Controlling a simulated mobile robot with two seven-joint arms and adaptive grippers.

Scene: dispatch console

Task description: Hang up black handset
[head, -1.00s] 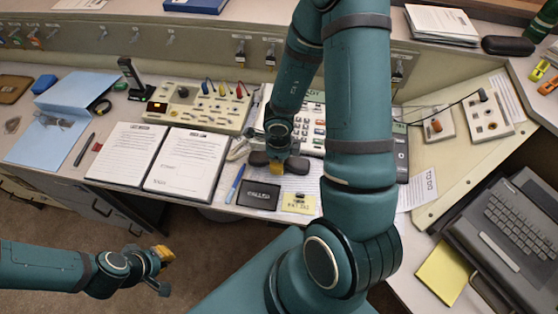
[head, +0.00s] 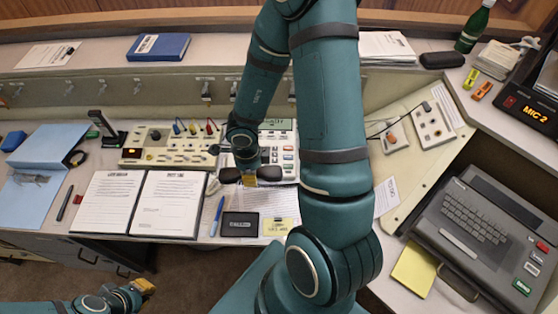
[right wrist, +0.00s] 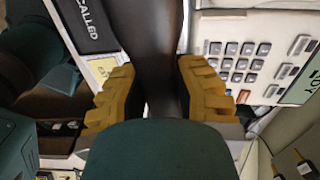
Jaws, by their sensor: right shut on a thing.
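The black handset (head: 270,174) is held crosswise in my right gripper (head: 249,181), over the near left part of the white desk phone (head: 284,147). In the right wrist view the dark handset (right wrist: 156,50) runs between the two yellow fingers of my right gripper (right wrist: 155,90), which is shut on it. The phone's keypad (right wrist: 238,62) shows to the right there. I cannot tell whether the handset touches the phone. My right arm hides part of the phone. My left gripper (head: 138,293) is empty at the bottom left edge, its fingers apart and partly cut off.
A black plaque (head: 240,224), a yellow note (head: 279,227) and a blue pen (head: 217,215) lie in front of the phone. Open binder pages (head: 168,204) lie to the left. A switch panel (head: 165,152) stands behind them. A grey keyboard terminal (head: 470,230) is at right.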

